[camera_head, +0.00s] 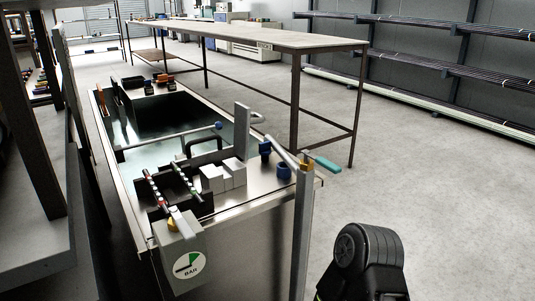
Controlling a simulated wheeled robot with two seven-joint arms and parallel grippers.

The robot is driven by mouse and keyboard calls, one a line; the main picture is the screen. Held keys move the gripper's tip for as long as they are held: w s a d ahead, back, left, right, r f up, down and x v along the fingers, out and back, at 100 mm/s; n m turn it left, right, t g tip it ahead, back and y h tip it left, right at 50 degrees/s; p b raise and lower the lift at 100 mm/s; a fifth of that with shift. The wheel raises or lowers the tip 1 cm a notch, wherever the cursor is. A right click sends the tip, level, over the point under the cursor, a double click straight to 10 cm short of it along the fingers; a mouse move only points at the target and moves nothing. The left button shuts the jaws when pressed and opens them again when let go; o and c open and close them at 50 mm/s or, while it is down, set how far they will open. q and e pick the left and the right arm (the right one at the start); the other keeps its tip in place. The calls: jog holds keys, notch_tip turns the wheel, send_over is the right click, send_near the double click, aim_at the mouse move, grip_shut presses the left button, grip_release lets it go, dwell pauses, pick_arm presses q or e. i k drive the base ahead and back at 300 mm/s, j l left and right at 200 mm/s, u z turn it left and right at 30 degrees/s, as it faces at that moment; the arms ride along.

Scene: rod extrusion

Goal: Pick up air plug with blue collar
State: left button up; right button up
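No air plug with a blue collar can be made out for certain at this size. A thin bar with a blue tip (219,125) crosses the tank in the bench. Two narrow racks, a left one (156,190) and a right one (184,180), hold several small coloured pieces near the front. Neither of my grippers shows. A black rounded arm part of mine is at the lower right, well apart from the bench.
A pressure gauge marked BAR (188,265) is on the bench's front. A long table (240,36) stands behind. The floor at right (440,190) is clear.

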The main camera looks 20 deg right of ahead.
aim_at(265, 149)
jog(key=k+l, duration=0.15)
jog(key=l, duration=0.2)
jog(key=k+l, duration=0.15)
jog(key=l, duration=0.2)
jog(key=z, duration=1.6)
